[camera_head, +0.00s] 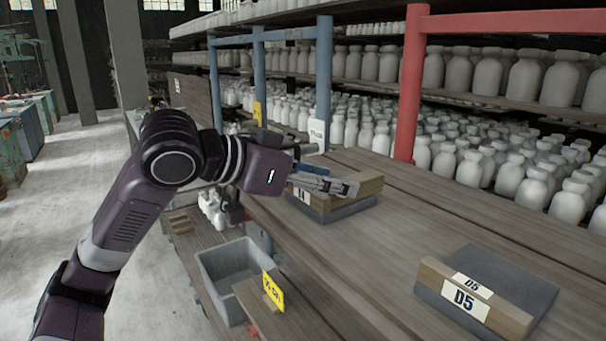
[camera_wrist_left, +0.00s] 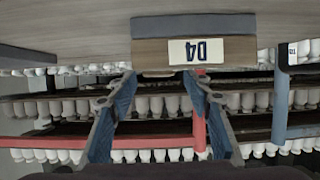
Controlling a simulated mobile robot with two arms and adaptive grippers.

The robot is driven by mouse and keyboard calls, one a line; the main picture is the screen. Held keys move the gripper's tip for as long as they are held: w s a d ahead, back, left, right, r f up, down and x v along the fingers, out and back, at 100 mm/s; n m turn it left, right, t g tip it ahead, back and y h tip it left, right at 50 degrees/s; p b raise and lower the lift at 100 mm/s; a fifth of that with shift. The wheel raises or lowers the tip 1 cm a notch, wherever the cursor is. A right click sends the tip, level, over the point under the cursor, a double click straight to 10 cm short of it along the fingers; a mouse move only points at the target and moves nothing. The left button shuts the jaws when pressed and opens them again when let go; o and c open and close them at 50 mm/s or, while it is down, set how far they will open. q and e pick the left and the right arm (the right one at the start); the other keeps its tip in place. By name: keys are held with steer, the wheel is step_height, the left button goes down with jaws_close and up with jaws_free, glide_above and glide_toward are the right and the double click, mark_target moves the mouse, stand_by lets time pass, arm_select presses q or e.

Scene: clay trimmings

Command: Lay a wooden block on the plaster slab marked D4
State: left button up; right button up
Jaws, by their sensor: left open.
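A plaster slab (camera_head: 345,212), dark grey, lies on the long wooden table. A brown wooden block (camera_head: 366,185) appears to lie on it, partly hidden by my left gripper (camera_head: 342,187). My right gripper is in neither view.
A second grey slab (camera_head: 500,272) with a wooden strip (camera_head: 510,319) labelled D5 lies at the right front. Racks of white bottles (camera_head: 480,140) stand behind the table, with blue and red posts. A grey bin (camera_head: 230,272) stands below left. The tabletop between the slabs is clear.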

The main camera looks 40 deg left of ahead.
arm_select(q)
steer(key=shift+v, duration=3.4)
steer(key=shift+f, duration=0.1)
